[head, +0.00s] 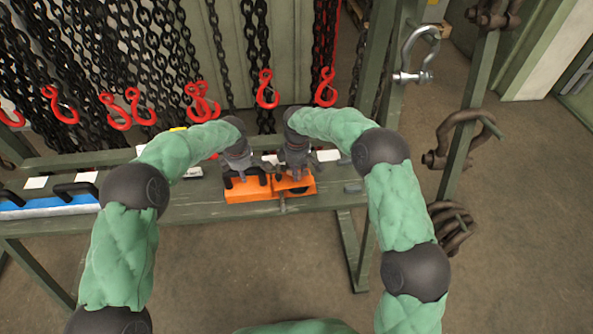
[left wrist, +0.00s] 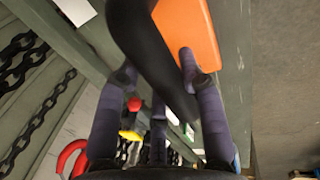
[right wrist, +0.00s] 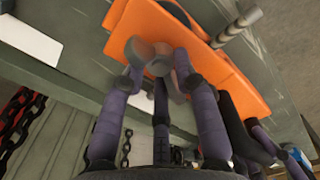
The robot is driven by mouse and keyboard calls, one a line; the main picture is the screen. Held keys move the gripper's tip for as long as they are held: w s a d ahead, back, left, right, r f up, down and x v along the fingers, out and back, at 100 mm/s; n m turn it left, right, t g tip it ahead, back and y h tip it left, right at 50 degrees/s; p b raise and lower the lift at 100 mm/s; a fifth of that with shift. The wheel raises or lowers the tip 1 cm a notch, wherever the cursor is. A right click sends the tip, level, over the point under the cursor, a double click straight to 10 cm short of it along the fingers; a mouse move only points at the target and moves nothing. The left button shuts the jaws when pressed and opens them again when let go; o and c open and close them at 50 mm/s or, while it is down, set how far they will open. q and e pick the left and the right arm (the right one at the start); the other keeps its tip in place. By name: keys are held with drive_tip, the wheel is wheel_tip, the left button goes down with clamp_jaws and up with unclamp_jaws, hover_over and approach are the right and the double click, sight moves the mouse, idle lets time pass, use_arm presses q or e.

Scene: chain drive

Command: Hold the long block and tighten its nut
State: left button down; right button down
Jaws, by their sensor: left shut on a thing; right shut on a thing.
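The long orange block (head: 240,196) lies on the green bench, with a black handle on its left part. My left gripper (head: 244,176) is shut on that handle; in the left wrist view the dark handle (left wrist: 150,50) passes between the fingers, beside the orange block (left wrist: 190,30). My right gripper (head: 296,176) is over the block's right part. In the right wrist view its fingers are shut on a grey nut (right wrist: 158,62) on the orange block (right wrist: 230,85). The nut is mostly hidden by the gripper in the head view.
A grey rod (head: 282,204) sticks out at the block's front edge. A blue block with black handles (head: 75,190) lies on the bench at left. Chains with red hooks (head: 266,90) hang behind. Shackles (head: 415,60) hang on the right post. Bare bench (head: 330,203) shows right of the block.

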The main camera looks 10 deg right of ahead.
drive_tip(key=shift+w+r+m, duration=0.1)
drive_tip(key=shift+w+m, duration=0.05)
drive_tip(key=shift+m, duration=1)
drive_tip(key=shift+w+r+m, duration=0.1)
drive_tip(key=shift+m, duration=1.05)
drive_tip(key=shift+d+m, duration=0.15)
drive_tip(key=shift+m, duration=2.15)
drive_tip(key=shift+d+m, duration=0.15)
drive_tip(key=shift+m, duration=0.95)
drive_tip(key=shift+d+m, duration=0.2)
drive_tip(key=shift+m, duration=1.5)
drive_tip(key=shift+s+d+m, duration=0.1)
drive_tip(key=shift+m, duration=0.8)
drive_tip(key=shift+s+d+m, duration=0.1)
drive_tip(key=shift+m, duration=0.8)
